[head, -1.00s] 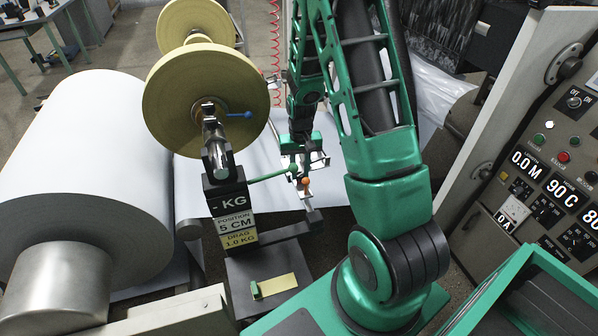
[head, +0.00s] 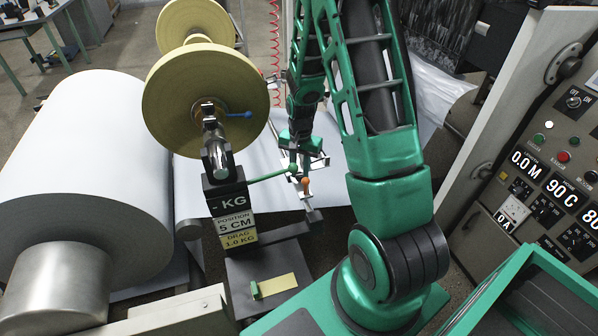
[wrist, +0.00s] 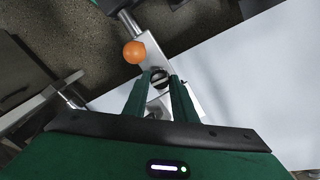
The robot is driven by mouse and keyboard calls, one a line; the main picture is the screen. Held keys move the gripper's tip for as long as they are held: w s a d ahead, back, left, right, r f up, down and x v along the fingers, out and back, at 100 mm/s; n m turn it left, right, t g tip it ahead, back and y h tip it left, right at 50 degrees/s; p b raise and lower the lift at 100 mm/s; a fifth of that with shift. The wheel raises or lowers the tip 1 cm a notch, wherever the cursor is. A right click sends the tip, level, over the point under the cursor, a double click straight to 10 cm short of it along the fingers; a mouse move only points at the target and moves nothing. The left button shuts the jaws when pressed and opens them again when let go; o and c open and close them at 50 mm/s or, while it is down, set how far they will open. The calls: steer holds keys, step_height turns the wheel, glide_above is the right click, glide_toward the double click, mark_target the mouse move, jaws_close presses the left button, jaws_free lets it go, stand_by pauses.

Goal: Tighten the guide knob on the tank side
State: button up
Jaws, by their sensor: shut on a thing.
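A round black knob (wrist: 160,78) with a pale stripe across its face sits on a metal bracket (wrist: 152,45) in the wrist view. My gripper (wrist: 159,82) has its two green fingers on either side of this knob and is shut on it. An orange ball (wrist: 134,52) is just above and left of the knob, apart from the fingers; it also shows in the head view (head: 305,183). In the head view my gripper (head: 303,165) is small beside the bracket, and the knob is hidden there.
A green-ended lever (head: 270,174) lies close left of my gripper. The weight post (head: 226,200) and yellow roll (head: 190,100) stand to the left. A white paper web (wrist: 250,90) spans the right of the wrist view. The control panel (head: 550,170) is far right.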

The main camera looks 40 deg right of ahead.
mark_target(300, 174)
stand_by(0.3)
steer(key=o, duration=1)
steer(key=shift+o, duration=0.2)
step_height(300, 174, up, 11)
steer(key=shift+f, duration=0.1)
